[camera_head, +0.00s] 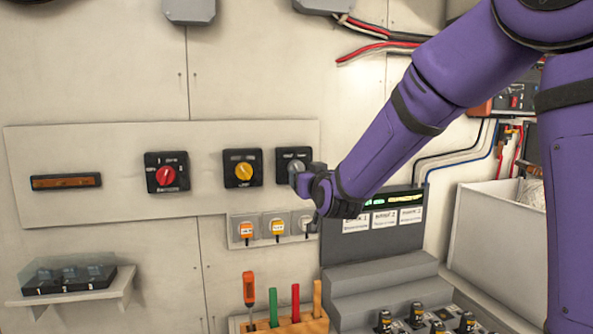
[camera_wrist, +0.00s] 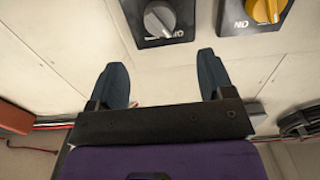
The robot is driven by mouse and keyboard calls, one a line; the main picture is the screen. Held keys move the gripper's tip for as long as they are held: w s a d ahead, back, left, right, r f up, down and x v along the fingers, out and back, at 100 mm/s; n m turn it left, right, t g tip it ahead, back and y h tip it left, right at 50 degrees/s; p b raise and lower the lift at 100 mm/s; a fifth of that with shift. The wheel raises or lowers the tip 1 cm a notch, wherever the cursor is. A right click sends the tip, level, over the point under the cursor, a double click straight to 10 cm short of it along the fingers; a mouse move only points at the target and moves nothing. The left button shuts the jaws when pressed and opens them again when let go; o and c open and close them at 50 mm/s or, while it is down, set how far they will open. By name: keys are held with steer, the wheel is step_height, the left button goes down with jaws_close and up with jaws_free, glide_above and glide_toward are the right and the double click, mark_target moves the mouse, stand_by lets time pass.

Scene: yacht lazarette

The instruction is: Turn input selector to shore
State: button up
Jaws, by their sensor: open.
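Three black rotary switches sit on a pale wall panel (camera_head: 110,150): one with a red knob (camera_head: 167,177), one with a yellow knob (camera_head: 243,171) and one with a grey knob (camera_head: 296,166). Their labels are too small to read, so I cannot tell which is the input selector. My gripper (camera_head: 310,186) is at the grey-knob switch and partly covers it in the head view. In the wrist view, my gripper (camera_wrist: 161,66) is open and empty, with the grey knob (camera_wrist: 159,18) beyond and roughly between the fingertips. The yellow knob (camera_wrist: 264,10) lies to the right there.
Below the switches is a row of small sockets (camera_head: 277,227) with orange tags. A tool rack (camera_head: 300,326) holds several coloured handles. A dark stepped unit (camera_head: 385,275) stands under my arm. A small shelf (camera_head: 75,296) carries black devices at lower left.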

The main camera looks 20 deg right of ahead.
mark_target(298, 166)
steer(key=w, duration=1)
steer(key=c, duration=0.9)
